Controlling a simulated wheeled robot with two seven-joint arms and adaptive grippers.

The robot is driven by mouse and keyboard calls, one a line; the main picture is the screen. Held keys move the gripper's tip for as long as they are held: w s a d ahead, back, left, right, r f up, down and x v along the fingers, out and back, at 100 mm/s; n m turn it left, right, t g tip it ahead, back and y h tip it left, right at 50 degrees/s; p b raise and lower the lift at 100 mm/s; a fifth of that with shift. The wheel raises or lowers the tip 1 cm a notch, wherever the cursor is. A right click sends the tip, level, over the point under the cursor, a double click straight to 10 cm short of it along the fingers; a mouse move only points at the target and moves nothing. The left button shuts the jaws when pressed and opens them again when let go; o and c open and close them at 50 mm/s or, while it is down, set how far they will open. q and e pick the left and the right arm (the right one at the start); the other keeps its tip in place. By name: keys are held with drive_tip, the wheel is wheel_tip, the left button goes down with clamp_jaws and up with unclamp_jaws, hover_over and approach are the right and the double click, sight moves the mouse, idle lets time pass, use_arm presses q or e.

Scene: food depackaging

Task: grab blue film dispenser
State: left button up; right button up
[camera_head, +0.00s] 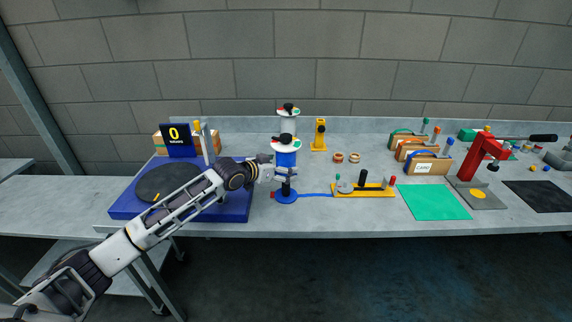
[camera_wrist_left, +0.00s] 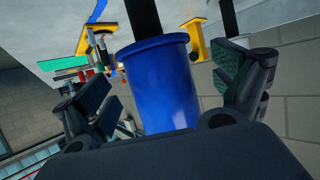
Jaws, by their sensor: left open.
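The blue film dispenser (camera_head: 286,158) stands upright on the bench, with a blue roll under a white disc and a round blue base. A blue strip runs right from its base. My left gripper (camera_head: 273,168) comes in from the left at the height of the roll's lower part. In the left wrist view the blue roll (camera_wrist_left: 160,85) fills the middle, between the two spread fingers of my left gripper (camera_wrist_left: 165,88). The fingers are open, with visible gaps to the roll on both sides. My right gripper is not in view.
A blue platform with a black turntable (camera_head: 165,182) lies under my left arm. A second white-topped dispenser (camera_head: 288,111) stands behind. A yellow fixture (camera_head: 365,189) and a green mat (camera_head: 433,202) lie to the right. A yellow stand (camera_head: 319,135) is at the back.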

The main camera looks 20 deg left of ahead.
sight(282, 141)
use_arm(q)
drive_tip(key=shift+x, duration=1.3)
drive_tip(key=shift+s, duration=0.1)
drive_tip(key=shift+r, duration=0.1)
drive_tip(key=c, duration=1.5)
drive_tip(key=shift+r+b, duration=0.45)
drive_tip(key=shift+r, duration=4.55)
